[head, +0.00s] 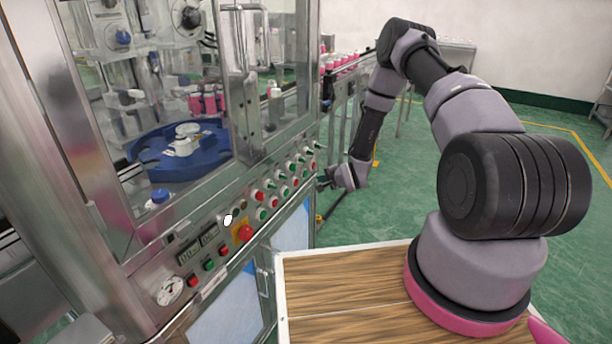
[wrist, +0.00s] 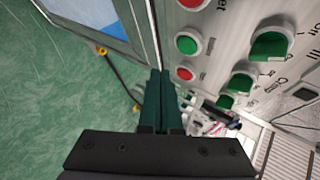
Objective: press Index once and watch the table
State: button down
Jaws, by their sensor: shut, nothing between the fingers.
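The control panel (head: 235,222) on the machine's front carries red and green buttons and green selector knobs. I cannot read which button is Index in the head view. The blue round table (head: 195,163) sits behind the clear guard with white parts on it. My gripper (head: 322,184) is at the panel's right end, small and partly dark there. In the wrist view my gripper (wrist: 162,73) is shut and empty, its fingertips beside the panel's edge. A green button (wrist: 186,45) and a red button (wrist: 185,74) lie just right of the fingertips; I cannot tell whether they touch.
A red emergency button (head: 244,233) on a yellow plate sits lower left on the panel. A wooden worktop (head: 345,293) lies in front of the machine. A conveyor with pink cans (head: 340,61) runs behind. The green floor (head: 555,140) at right is open.

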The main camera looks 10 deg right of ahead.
jog(key=shift+w+a, duration=0.45)
jog(key=shift+a, duration=0.2)
jog(key=shift+w+a, duration=0.45)
jog(key=shift+a, duration=0.2)
dwell(1.1)
jog(key=shift+w+a, duration=0.25)
jog(key=shift+a, duration=0.1)
jog(key=shift+w+a, duration=0.2)
jog(key=shift+a, duration=0.1)
dwell(0.9)
jog(key=shift+d, duration=0.15)
jog(key=shift+s+d, duration=1.2)
jog(key=shift+d, duration=0.3)
jog(key=shift+s+d, duration=0.75)
jog(key=shift+d, duration=0.25)
